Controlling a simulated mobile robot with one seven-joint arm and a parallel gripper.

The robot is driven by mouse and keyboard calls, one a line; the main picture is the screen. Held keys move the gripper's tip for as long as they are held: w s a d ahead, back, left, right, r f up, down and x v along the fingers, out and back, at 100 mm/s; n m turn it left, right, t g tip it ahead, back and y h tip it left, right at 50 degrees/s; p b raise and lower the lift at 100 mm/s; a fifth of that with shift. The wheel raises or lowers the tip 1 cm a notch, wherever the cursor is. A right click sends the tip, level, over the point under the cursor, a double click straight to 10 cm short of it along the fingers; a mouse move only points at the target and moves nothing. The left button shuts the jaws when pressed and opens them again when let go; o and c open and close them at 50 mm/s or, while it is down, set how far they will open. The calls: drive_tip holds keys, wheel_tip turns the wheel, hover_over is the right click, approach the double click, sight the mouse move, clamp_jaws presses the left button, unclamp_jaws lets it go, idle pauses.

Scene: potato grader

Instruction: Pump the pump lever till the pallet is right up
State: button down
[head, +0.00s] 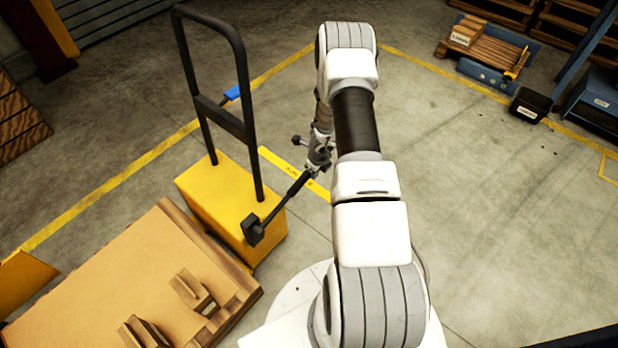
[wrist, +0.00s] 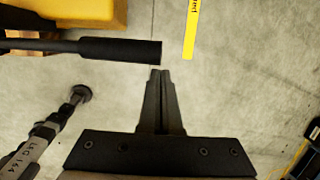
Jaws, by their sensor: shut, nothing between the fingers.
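The yellow pump truck body (head: 228,205) stands at left centre in the head view, with a tall black handle frame. The pump lever (head: 284,199) slopes from a black block low on the body up to the right, towards my gripper (head: 318,160). In the wrist view the lever's black grip (wrist: 120,49) comes in from the left. My gripper (wrist: 160,74) is shut and empty, with its tips just below the grip's free end in the picture; I cannot tell whether they touch. The wooden pallet (head: 120,270) is at lower left in the head view; its height is unclear.
Small wooden blocks (head: 192,290) lie on the pallet. Yellow lines (head: 130,172) mark the grey floor. A black bin (head: 530,104) and another pallet (head: 487,52) are at upper right.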

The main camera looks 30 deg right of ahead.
drive_tip(key=shift+d+r+p, duration=0.3)
drive_tip(key=shift+r+p, duration=0.05)
drive_tip(key=shift+r, duration=0.5)
idle(0.3)
